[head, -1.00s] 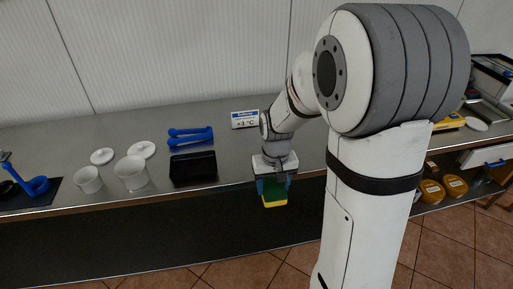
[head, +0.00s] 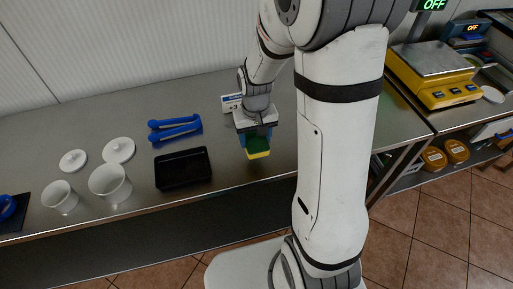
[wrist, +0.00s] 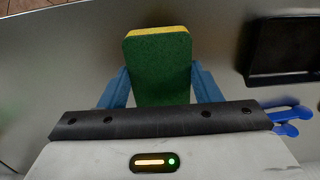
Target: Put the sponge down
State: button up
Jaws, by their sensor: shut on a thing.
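The sponge, green with a yellow layer, (head: 258,148) is held in my gripper (head: 257,135) over the steel counter (head: 225,184), near its front edge. In the wrist view the sponge (wrist: 158,68) sits between the two blue fingers of my gripper (wrist: 160,92), which are shut on its sides. The green face is toward the wrist camera and the yellow layer shows along its far edge. I cannot tell whether the sponge touches the counter.
A black tray (head: 183,168) lies left of the sponge, with blue tongs (head: 175,128) behind it. White cups (head: 110,183) and lids (head: 119,150) stand further left. A small sign (head: 231,102) is behind my gripper. A yellow scale (head: 433,75) stands at right.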

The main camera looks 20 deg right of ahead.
notch_tip(320, 180, down, 2)
jog(key=shift+f, duration=0.15)
jog(key=shift+d+f+p, duration=0.1)
jog(key=shift+f+p, duration=0.2)
jog(key=shift+f, duration=1.9)
jog(key=shift+f, duration=0.15)
jog(key=o, duration=1)
